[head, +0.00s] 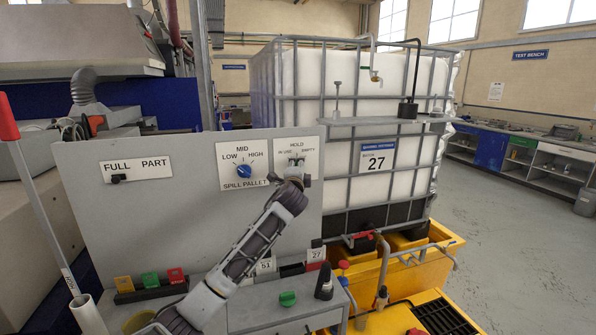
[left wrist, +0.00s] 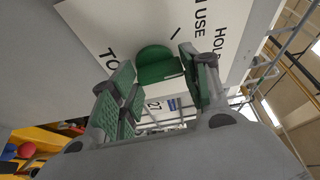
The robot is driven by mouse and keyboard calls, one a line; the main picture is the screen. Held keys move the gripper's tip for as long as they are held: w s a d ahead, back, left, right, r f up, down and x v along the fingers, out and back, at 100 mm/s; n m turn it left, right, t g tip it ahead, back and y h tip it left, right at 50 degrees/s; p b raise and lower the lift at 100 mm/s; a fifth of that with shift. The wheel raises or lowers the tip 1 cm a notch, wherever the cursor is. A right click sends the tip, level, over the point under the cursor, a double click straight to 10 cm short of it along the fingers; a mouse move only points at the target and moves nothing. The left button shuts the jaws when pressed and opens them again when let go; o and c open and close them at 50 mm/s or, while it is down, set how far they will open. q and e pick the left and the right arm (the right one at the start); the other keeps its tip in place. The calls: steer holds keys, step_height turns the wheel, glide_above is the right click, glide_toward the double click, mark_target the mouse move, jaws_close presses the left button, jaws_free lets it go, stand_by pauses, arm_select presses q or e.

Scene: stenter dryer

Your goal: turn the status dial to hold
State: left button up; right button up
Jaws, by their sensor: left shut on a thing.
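The status dial is green and round in the left wrist view (left wrist: 155,54), on a white plate (left wrist: 100,28) lettered HOLD and IN USE. In the head view this plate (head: 297,143) is at the grey panel's right end, with HOLD at top, IN USE left and EMPTY right. My left gripper (head: 295,176) reaches up from below to the plate and mostly covers the dial there. In the left wrist view its green-padded fingers (left wrist: 159,78) are on either side of the dial's grip, shut on it. The dial's exact pointing is hard to tell. My right gripper is not in view.
A blue SPILL PALLET dial (head: 243,171) sits left of the status plate. A ledge below holds a green knob (head: 288,298) and coloured blocks (head: 150,279). A caged white tank (head: 350,85) stands behind on a yellow pallet (head: 440,240). Open floor lies right.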

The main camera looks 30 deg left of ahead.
arm_select(q)
steer(key=shift+m, duration=0.3)
steer(key=o, duration=1)
steer(key=shift+s+d, duration=0.15)
steer(key=shift+v, duration=5.8)
